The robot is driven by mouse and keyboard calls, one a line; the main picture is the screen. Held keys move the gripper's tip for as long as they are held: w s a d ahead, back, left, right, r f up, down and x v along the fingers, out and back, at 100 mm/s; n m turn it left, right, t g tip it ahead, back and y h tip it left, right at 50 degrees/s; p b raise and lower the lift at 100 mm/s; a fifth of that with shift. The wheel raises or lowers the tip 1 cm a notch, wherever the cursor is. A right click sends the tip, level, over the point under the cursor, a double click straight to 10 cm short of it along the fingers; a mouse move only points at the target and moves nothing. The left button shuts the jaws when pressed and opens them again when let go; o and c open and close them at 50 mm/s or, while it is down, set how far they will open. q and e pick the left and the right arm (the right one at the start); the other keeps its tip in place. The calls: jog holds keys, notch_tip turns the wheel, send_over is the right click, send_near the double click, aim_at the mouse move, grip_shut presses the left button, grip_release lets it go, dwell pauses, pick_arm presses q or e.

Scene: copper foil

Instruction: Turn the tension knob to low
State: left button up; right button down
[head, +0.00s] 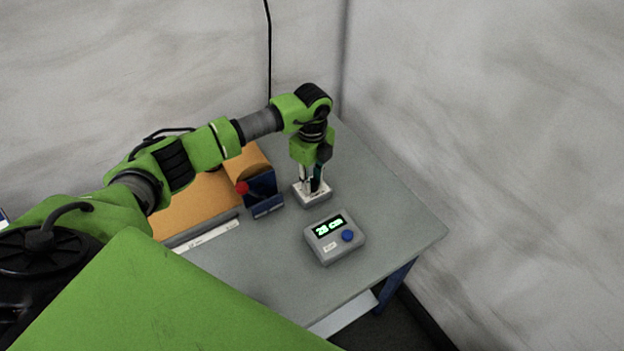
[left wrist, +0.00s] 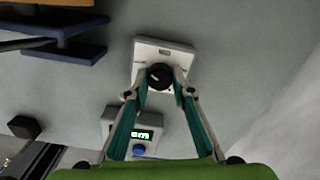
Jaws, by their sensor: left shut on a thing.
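The tension knob (left wrist: 159,76) is a dark round knob on a small box with a pale top (left wrist: 152,49). Any marks for the knob's setting are too small to read. My right gripper is in neither view.
A grey device (head: 335,236) with a lit display reading "28 cm" and a blue button (head: 347,235) stands in front of the knob box. A dark blue unit with a red knob (head: 242,188) and a copper-coloured sheet (head: 190,207) lie to the left. The table's right side (head: 400,225) is clear.

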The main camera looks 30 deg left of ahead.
aim_at(312, 183)
pick_arm(q)
jog(key=o, duration=1.1)
notch_tip(312, 183, up, 12)
dwell(0.5)
